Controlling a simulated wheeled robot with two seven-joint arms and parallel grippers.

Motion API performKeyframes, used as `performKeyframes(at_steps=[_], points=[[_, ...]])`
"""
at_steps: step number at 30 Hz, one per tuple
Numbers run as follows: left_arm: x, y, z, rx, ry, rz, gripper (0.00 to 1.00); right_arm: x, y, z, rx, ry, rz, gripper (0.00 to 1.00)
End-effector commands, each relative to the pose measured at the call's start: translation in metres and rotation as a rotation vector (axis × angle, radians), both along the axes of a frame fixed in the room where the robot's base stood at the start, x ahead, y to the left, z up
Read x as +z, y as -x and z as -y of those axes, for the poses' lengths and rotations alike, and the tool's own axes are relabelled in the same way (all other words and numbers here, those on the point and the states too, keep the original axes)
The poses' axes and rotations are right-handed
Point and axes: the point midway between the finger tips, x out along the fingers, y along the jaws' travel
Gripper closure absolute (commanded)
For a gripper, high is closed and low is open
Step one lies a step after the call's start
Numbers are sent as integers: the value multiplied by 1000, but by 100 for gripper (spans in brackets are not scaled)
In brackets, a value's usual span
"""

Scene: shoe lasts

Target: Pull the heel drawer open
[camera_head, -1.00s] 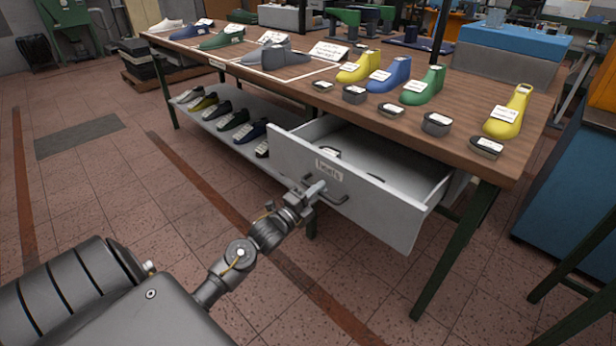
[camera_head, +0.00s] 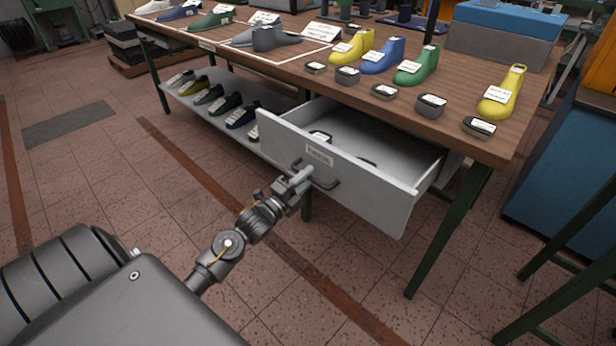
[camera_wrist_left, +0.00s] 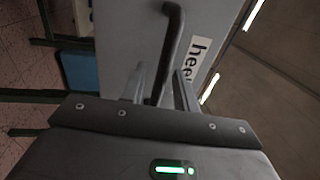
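The heel drawer (camera_head: 335,172) is a grey drawer under the wooden table's front edge, with a label reading heels and a dark bar handle (camera_head: 327,184). It stands well open, with dark heel pieces inside. My left gripper (camera_head: 303,174) is at the left end of the handle. In the left wrist view the fingers (camera_wrist_left: 158,88) are apart, one on each side of the handle (camera_wrist_left: 172,40), with a visible gap on the right side. The drawer front (camera_wrist_left: 125,35) fills the upper middle there. My right gripper is not in view.
The table (camera_head: 290,75) carries coloured shoe lasts and dark heel blocks. A lower shelf (camera_head: 200,112) holds several shoes. A table leg (camera_head: 450,235) stands right of the drawer. A blue cabinet (camera_head: 560,170) is at the right. The floor before the drawer is clear.

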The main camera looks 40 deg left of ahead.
Motion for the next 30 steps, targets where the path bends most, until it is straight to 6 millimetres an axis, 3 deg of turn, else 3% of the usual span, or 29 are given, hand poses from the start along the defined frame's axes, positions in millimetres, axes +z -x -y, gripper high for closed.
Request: performKeyframes(at_steps=[9,15,30], points=[[-13,61,-8,-1,-1,-4,70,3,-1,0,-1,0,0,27],[-17,87,-12,1,0,-1,70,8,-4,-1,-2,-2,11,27],[-18,95,-14,1,0,0,70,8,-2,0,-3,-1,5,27]])
